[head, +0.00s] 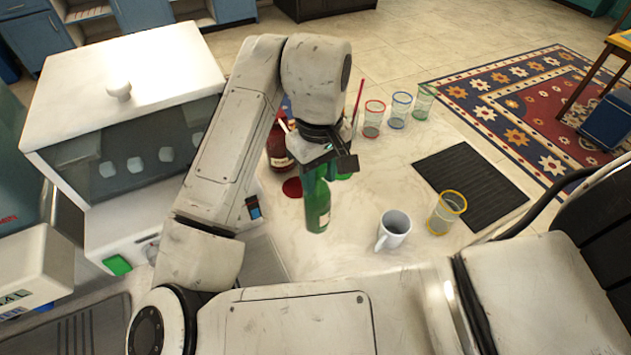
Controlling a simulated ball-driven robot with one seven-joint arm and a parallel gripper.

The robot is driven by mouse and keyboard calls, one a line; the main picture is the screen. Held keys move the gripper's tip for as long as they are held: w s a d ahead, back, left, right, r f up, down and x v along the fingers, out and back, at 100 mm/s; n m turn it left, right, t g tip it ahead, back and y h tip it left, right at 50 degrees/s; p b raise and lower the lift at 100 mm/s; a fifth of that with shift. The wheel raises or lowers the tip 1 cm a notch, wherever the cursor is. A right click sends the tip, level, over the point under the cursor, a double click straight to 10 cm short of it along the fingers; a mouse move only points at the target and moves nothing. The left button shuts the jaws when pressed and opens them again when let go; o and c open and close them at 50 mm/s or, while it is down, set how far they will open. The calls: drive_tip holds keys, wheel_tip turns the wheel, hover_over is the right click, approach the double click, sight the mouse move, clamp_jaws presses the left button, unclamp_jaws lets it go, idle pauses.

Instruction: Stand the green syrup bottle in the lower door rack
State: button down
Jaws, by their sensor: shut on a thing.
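The green syrup bottle (318,208) has a pale label and hangs upright below my gripper (322,165). My gripper is shut on its upper part, which the fingers partly hide. The bottle appears to be over the pale counter; I cannot tell how far its base is above the surface. No lower door rack can be made out in this view.
A dark red bottle (279,146) stands behind my arm. Rimmed glasses (374,119) stand at the back, and a white mug (394,230) and yellow-rimmed glass (446,212) stand right of the bottle. A black mat (471,188) lies beyond. A white machine (127,160) stands at left.

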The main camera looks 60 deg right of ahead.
drive_tip(key=d+f, duration=0.1)
drive_tip(key=w+f, duration=0.1)
drive_tip(key=shift+w+d+f, duration=0.25)
drive_tip(key=shift+d+f, duration=0.05)
drive_tip(key=shift+d, duration=0.1)
drive_tip(key=f, duration=0.1)
drive_tip(key=f+p, duration=0.1)
drive_tip(key=shift+w+d+f, duration=0.2)
drive_tip(key=shift+f, duration=0.85)
drive_tip(key=c, duration=0.7)
unclamp_jaws()
